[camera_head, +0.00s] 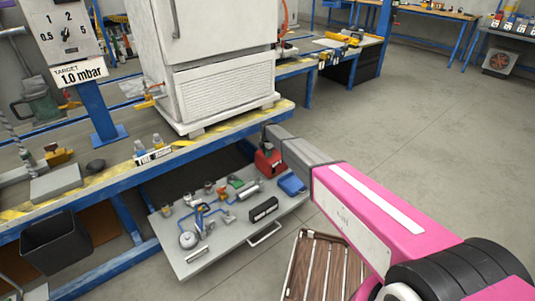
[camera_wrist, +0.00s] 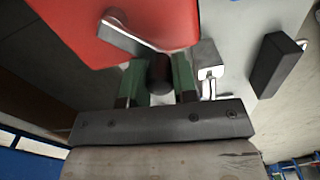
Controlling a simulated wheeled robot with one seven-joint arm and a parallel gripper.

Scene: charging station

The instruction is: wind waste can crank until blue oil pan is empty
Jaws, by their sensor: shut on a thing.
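The red waste can (camera_head: 268,163) stands at the back right of the pulled-out grey drawer. It also shows as a red surface in the wrist view (camera_wrist: 75,25). A grey crank arm (camera_wrist: 128,38) runs across it to a dark round knob (camera_wrist: 159,78). My gripper (camera_wrist: 158,85) is shut on this crank knob, with a green-padded finger on each side. In the head view my arm reaches in from the lower right and largely covers the gripper. The blue oil pan (camera_head: 291,184) sits right of the can, partly under my arm. Its contents cannot be made out.
The grey drawer (camera_head: 185,268) holds several fittings, a gauge and a black box (camera_head: 263,209). The workbench (camera_head: 215,143) with a white cabinet (camera_head: 222,95) is above it. A slatted wooden thing (camera_head: 322,268) is in front right. Open floor (camera_head: 430,130) lies to the right.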

